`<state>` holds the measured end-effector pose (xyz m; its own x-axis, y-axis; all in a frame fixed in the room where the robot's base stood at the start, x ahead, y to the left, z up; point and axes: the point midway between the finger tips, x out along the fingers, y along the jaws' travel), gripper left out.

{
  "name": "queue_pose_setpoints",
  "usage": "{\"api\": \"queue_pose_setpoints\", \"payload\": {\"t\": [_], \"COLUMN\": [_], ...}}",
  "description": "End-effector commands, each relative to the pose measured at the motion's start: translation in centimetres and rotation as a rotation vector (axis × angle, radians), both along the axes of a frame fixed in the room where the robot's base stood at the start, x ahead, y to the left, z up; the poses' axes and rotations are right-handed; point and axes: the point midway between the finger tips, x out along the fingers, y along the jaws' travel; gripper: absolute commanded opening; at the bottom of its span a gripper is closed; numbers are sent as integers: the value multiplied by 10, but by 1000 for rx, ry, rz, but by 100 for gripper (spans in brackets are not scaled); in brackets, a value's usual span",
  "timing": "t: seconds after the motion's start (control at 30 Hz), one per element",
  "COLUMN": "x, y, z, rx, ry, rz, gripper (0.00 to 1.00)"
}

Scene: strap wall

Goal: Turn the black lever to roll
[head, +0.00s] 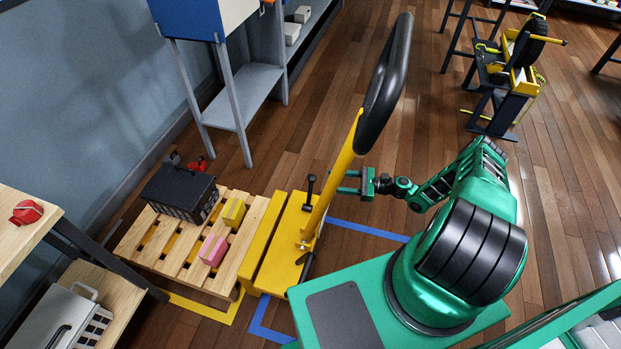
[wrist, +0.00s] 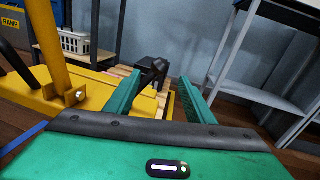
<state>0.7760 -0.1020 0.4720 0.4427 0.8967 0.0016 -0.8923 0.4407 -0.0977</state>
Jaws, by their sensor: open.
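The black lever (head: 309,191) stands upright on the yellow pallet jack (head: 279,238), beside the foot of its yellow handle post (head: 335,181). It has a round knob on a short stem. My gripper (head: 343,182) is open and empty, to the right of the lever and apart from it, with the post near its fingertips. In the wrist view the lever's knob (wrist: 158,68) shows between the two green fingers, beyond their tips. The lower stem is partly hidden there. I see no readable roll mark by the lever.
The handle post rises to a large black loop (head: 385,85) and is a near obstacle. A wooden pallet (head: 150,245) on the forks holds a black case (head: 180,192), a yellow box (head: 233,212) and a pink box (head: 213,250). A grey shelf (head: 240,107) stands behind.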

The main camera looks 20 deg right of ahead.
Motion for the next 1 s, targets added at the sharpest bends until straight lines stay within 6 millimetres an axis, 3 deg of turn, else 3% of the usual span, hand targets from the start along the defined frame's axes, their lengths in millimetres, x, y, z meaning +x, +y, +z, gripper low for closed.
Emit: {"api": "queue_pose_setpoints", "payload": {"t": [0.5,0.7,1.0], "x": [36,42,43], "y": [67,79,81], "z": [0,0,0], "rx": [-2,-2,-3], "ry": [0,0,0], "rz": [-5,-6,-7], "gripper": [49,49,49]}}
